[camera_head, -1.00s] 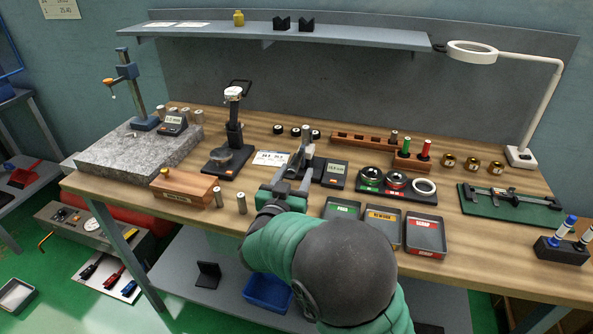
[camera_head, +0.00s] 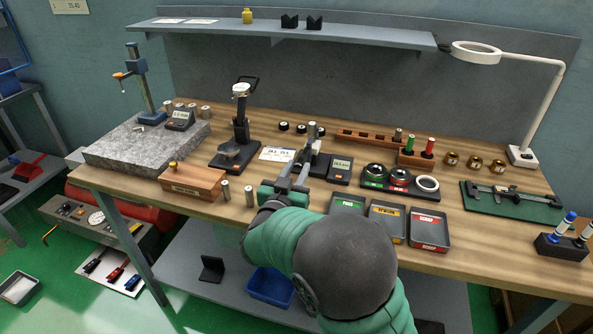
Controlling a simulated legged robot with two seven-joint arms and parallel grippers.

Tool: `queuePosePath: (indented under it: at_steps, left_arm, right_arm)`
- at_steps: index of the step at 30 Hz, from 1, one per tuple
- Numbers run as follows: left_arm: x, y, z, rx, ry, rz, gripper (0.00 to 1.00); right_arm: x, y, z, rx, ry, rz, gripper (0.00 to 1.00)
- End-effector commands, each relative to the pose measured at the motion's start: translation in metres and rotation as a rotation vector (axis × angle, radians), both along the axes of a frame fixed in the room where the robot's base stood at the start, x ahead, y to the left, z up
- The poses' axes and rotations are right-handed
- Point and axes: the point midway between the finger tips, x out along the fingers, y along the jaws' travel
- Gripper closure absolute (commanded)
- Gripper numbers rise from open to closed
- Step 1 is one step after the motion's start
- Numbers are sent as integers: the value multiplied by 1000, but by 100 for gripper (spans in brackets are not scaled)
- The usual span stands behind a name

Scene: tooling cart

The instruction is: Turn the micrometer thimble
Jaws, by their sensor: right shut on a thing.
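The micrometer stands near the middle of the bench, with a dark body and a small display (camera_head: 342,166) facing me. A grey upright metal part (camera_head: 312,131) rises beside the display. My right gripper (camera_head: 295,172) reaches in from the front, just left of the display, with its grey fingers up against the micrometer. It is shut on the thimble, which the fingers and my green and black arm mostly hide. Its turn angle cannot be read. My left gripper is not in view.
Two short metal cylinders (camera_head: 237,194) and a wooden box (camera_head: 193,182) stand left of my right gripper. Three labelled trays (camera_head: 428,243) lie close on its right. Behind them is a dark holder with rings (camera_head: 426,195). A gauge on a black stand (camera_head: 239,130) is at back left.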

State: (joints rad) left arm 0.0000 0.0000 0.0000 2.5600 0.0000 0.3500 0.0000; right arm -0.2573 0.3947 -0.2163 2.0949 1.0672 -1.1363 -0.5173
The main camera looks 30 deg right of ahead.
Motion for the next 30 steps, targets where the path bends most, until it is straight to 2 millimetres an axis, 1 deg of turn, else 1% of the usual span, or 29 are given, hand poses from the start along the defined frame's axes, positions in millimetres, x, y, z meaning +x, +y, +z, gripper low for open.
queuePosePath:
  at_steps: [5,11,20,30]
  left_arm:
    - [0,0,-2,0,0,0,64]
    - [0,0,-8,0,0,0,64]
    - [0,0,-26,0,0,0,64]
    - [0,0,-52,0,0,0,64]
  right_arm:
    - [1,1,-2,17,-14,3,100]
    - [0,1,-4,73,-77,3,100]
    - [0,0,-6,232,-263,3,100]
    - [0,1,-7,442,-509,6,100]
